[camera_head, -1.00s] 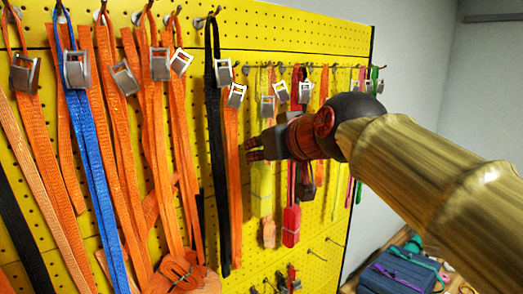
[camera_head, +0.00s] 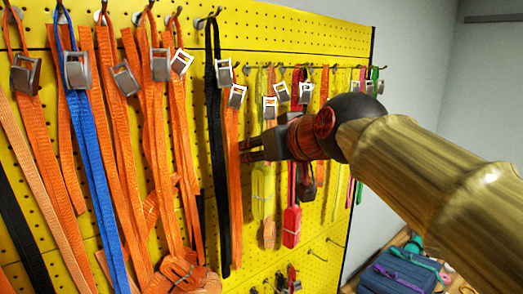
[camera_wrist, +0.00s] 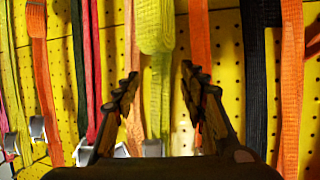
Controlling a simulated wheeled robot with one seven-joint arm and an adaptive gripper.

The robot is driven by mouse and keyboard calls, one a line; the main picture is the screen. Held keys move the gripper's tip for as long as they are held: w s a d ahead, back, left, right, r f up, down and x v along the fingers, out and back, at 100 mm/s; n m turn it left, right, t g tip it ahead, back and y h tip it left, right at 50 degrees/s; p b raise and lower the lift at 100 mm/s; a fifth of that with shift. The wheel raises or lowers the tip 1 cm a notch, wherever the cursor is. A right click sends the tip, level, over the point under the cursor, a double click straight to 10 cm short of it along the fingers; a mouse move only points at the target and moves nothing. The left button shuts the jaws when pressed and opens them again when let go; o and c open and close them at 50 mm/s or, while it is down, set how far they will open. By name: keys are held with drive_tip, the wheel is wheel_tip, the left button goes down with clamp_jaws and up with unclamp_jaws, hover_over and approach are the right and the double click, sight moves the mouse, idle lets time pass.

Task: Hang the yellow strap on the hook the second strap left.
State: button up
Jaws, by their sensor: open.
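The yellow strap (camera_head: 261,184) hangs on the yellow pegboard among other straps, with its lower part folded into a thick bundle. In the wrist view its bundle (camera_wrist: 155,24) is at the top and a narrower length runs down between my fingers. My gripper (camera_head: 246,150) is in front of the board at the height of the strap's upper part. In the wrist view my gripper (camera_wrist: 160,76) is open, one finger on each side of the strap; I cannot tell whether either touches it. My arm hides part of the straps behind. I cannot tell which hook the second strap left.
An orange strap (camera_head: 234,185) and a black strap (camera_head: 216,160) hang close left of my gripper. A red strap (camera_head: 291,222) hangs to the right. Several orange straps and a blue strap (camera_head: 98,170) fill the left. Bare hooks (camera_head: 318,256) show low on the board. A dark blue bag (camera_head: 400,276) lies lower right.

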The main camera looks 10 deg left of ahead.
drive_tip(key=v, duration=1.2)
drive_tip(key=s+d+f+m+g+h+b, duration=0.2)
drive_tip(key=s+d+f+b, duration=0.3)
drive_tip(key=f, duration=1.7)
drive_tip(key=s+d+f+m+g+h+b, duration=0.1)
drive_tip(key=s+d+f+b, duration=0.4)
drive_tip(key=f, duration=1.7)
drive_tip(key=s+d+f+m+g+h+b, duration=0.2)
drive_tip(key=s+d+f+b, duration=0.4)
drive_tip(key=d+f+b, duration=0.6)
drive_tip(key=shift+d+f+m+g+h+b, duration=0.25)
drive_tip(key=shift+f+m+h+b, duration=0.7)
drive_tip(key=shift+f+b, duration=2.85)
wheel_tip(320, 180, down, 3)
drive_tip(key=p, duration=0.3)
drive_tip(key=shift+r, duration=0.1)
